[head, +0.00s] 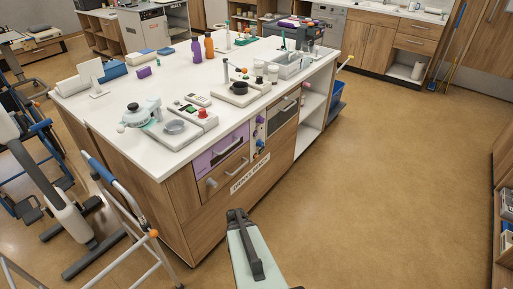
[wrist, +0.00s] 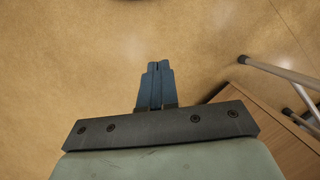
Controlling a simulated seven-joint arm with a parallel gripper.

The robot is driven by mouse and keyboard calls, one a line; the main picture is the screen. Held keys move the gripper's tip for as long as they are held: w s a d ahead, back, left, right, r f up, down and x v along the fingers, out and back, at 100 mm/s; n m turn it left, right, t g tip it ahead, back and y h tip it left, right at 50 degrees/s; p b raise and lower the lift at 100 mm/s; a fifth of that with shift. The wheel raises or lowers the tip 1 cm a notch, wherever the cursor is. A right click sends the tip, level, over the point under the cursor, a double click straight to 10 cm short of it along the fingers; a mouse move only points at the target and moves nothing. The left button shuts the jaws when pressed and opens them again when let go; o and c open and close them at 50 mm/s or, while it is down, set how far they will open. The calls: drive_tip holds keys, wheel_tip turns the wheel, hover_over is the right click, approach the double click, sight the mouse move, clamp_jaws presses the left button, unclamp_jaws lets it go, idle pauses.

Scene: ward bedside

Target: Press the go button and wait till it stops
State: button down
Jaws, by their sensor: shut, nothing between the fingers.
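My gripper (head: 238,214) is low in front of the bench's drawer side, over the floor and away from the devices on top. In the wrist view my gripper (wrist: 158,66) has its two blue fingers together, with nothing between them and the floor beyond. On the near part of the bench top is a white device (head: 203,122) with a round grey dish and a red knob-like part. Small green and red spots show beside it. I cannot tell which part is the go button; no label on it is readable.
The white-topped bench (head: 135,95) carries bottles, a blue box and several devices. Its front has a purple drawer (head: 222,150) and a lettered label. A walking frame (head: 115,185) stands at the left. Open floor (head: 400,170) lies to the right.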

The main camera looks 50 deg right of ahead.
sight(256, 134)
drive_tip(key=w+d+r+m+t, duration=0.15)
drive_tip(key=d+r, duration=0.35)
drive_tip(key=d, duration=0.8)
drive_tip(key=w+d+r+m+t, duration=0.1)
drive_tip(key=d+r+m+t, duration=0.25)
drive_tip(key=d, duration=0.85)
drive_tip(key=w+d+r+m+t, duration=0.1)
drive_tip(key=d+r, duration=0.5)
drive_tip(key=d, duration=0.7)
drive_tip(key=w+d+r+n+t+y, duration=0.1)
drive_tip(key=w+d+r+n+t, duration=0.2)
drive_tip(key=w+d+r+t, duration=0.2)
drive_tip(key=w+d+r, duration=0.3)
drive_tip(key=w+r, duration=0.1)
drive_tip(key=w, duration=0.1)
drive_tip(key=shift+d+t+y, duration=0.2)
drive_tip(key=shift+t+y, duration=0.1)
drive_tip(key=shift+w, duration=0.25)
drive_tip(key=w, duration=0.8)
drive_tip(key=shift+w, duration=0.3)
drive_tip(key=shift+w, duration=0.1)
